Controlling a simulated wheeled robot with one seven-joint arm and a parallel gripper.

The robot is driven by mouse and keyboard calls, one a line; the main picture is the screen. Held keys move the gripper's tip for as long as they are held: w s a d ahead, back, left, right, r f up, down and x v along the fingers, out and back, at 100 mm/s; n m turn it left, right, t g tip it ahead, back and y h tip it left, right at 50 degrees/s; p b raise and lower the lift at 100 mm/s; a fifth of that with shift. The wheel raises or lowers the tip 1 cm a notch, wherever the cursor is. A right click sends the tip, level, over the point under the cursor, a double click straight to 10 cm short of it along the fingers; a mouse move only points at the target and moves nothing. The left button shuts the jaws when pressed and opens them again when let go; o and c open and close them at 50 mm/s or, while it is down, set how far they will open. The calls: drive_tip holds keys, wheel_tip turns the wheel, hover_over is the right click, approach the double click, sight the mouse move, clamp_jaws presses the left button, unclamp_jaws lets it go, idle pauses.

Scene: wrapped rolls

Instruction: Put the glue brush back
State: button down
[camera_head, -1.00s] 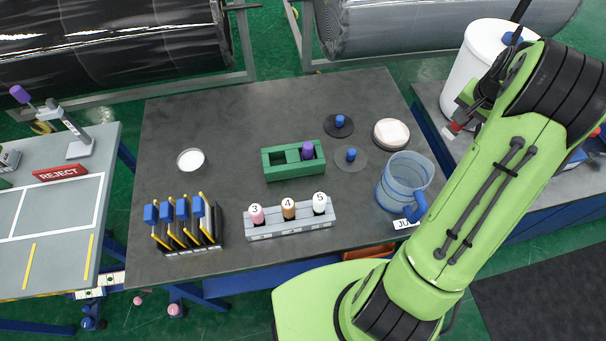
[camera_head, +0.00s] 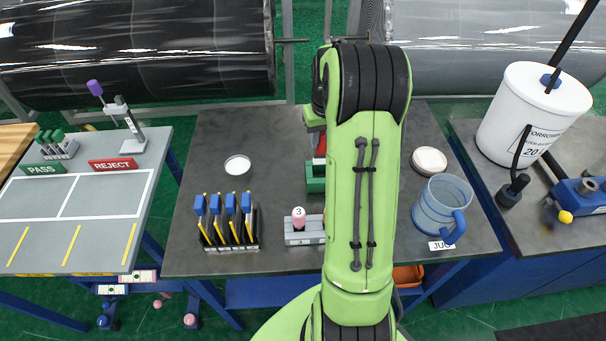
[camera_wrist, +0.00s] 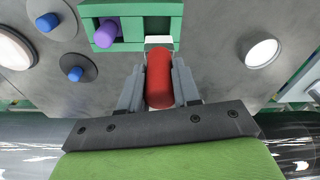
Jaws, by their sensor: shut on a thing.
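My gripper (camera_wrist: 159,88) is shut on a red cylindrical handle (camera_wrist: 159,74), which I take to be the glue brush. A pale block-like part (camera_wrist: 157,42) shows at its far end, near the edge of the green two-slot holder (camera_wrist: 131,46). In the wrist view a purple-handled item (camera_wrist: 106,33) stands in the holder's left slot; the right slot looks empty. I cannot tell whether the brush touches the holder. In the head view a bit of red handle (camera_head: 320,144) shows above the holder (camera_head: 315,185); my arm hides the fingers and most of the holder.
A grey numbered rack (camera_head: 304,237) and black stand with blue-topped tools (camera_head: 229,238) are in front. A white dish (camera_head: 237,166) is left; a round pale-topped dish (camera_head: 429,160) and blue jug (camera_head: 440,208) are right. Two blue-knobbed discs (camera_wrist: 75,67) lie near the holder.

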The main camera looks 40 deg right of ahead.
sight(322, 156)
drive_tip(key=f, duration=0.7)
drive_tip(key=shift+d+f, duration=0.2)
drive_tip(key=shift+f, duration=0.2)
drive_tip(key=shift+f+b, duration=0.2)
drive_tip(key=shift+b, duration=0.2)
drive_tip(key=c, duration=0.8)
unclamp_jaws()
